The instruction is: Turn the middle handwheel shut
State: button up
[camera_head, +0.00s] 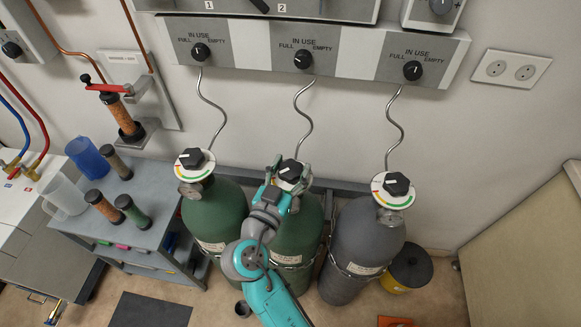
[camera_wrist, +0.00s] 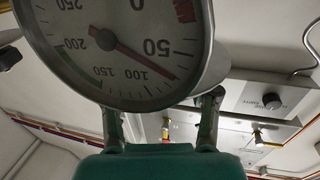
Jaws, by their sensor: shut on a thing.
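The middle handwheel (camera_head: 289,170) is a black knob with a white mark, on top of the middle green gas cylinder (camera_head: 299,243). My gripper (camera_head: 291,176) is at this handwheel, with its fingers on either side of it, and is shut on it. In the wrist view, a round pressure gauge (camera_wrist: 115,45) with a red needle fills the upper left. My gripper's two fingers (camera_wrist: 161,115) reach up behind the gauge, which hides their tips and the handwheel. The needle points between 50 and 100.
A green cylinder (camera_head: 214,222) stands on the left and a grey cylinder (camera_head: 365,245) on the right, each with its own black handwheel. Curved metal pipes rise to the wall panel (camera_head: 343,50). A grey cart (camera_head: 150,205) stands at left.

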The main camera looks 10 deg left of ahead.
jog(key=shift+w+a+m+g+h, duration=0.15)
jog(key=shift+m+g+h, duration=0.35)
jog(key=shift+m+h, duration=0.7)
jog(key=m+g+h, duration=0.2)
jog(key=h, duration=0.2)
jog(key=o, duration=1.2)
jog(key=v, duration=1.2)
